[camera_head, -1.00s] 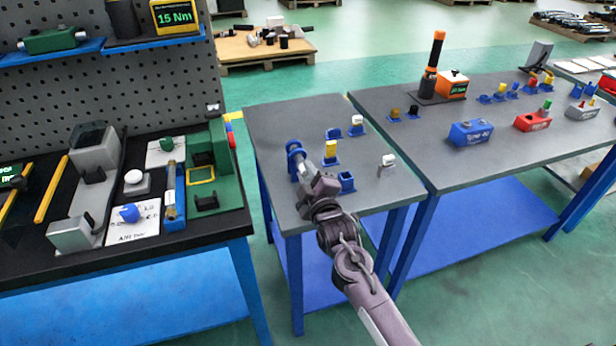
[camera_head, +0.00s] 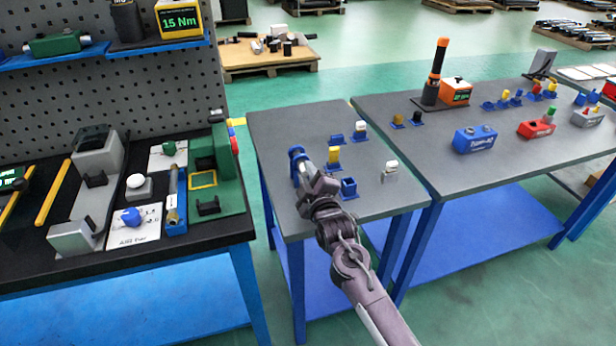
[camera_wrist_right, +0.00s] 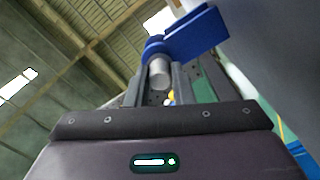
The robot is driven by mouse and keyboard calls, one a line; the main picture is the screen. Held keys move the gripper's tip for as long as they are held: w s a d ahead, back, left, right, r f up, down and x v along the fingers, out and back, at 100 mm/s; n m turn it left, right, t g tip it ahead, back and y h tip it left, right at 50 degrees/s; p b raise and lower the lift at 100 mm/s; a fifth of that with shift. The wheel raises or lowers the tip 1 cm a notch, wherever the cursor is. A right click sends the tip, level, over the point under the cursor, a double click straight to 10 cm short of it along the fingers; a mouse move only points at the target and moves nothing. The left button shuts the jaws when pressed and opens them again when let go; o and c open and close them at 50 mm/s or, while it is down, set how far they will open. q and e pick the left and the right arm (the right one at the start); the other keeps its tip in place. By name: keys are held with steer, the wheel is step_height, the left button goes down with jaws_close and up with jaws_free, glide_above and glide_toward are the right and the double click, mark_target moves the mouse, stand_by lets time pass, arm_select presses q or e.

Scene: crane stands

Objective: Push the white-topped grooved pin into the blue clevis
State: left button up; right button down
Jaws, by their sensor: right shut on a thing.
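A white-topped pin (camera_head: 361,126) stands upright in a blue clevis (camera_head: 359,136) near the back right of the small grey table. Its groove and depth are too small to tell. Another white-topped piece (camera_head: 391,164) stands in a light grey block at the right. My right gripper (camera_head: 309,170) is above the table's left part, left of and apart from the pin. It is shut on a blue-headed tool (camera_head: 296,155). In the right wrist view its fingers (camera_wrist_right: 159,82) grip the tool's grey cylindrical shaft, below the blue head (camera_wrist_right: 200,34). My left gripper is out of view.
A yellow-topped piece (camera_head: 334,154) in a blue holder, an empty-looking blue bracket (camera_head: 349,188) and a low blue part (camera_head: 336,138) stand near the right gripper. The larger table (camera_head: 430,150) adjoins at the right. The small table's back-left area is clear.

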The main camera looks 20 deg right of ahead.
steer(key=shift+w+r, duration=0.1)
steer(key=shift+w, duration=0.3)
steer(key=c, duration=1.2)
jaws_free()
steer(key=shift+o, duration=0.2)
steer(key=shift+s, duration=0.25)
steer(key=shift+s+p, duration=1)
steer(key=shift+s, duration=0.05)
steer(key=shift+s+d+p, duration=0.1)
steer(key=shift+s+p, duration=0.6)
steer(key=shift+s, duration=0.55)
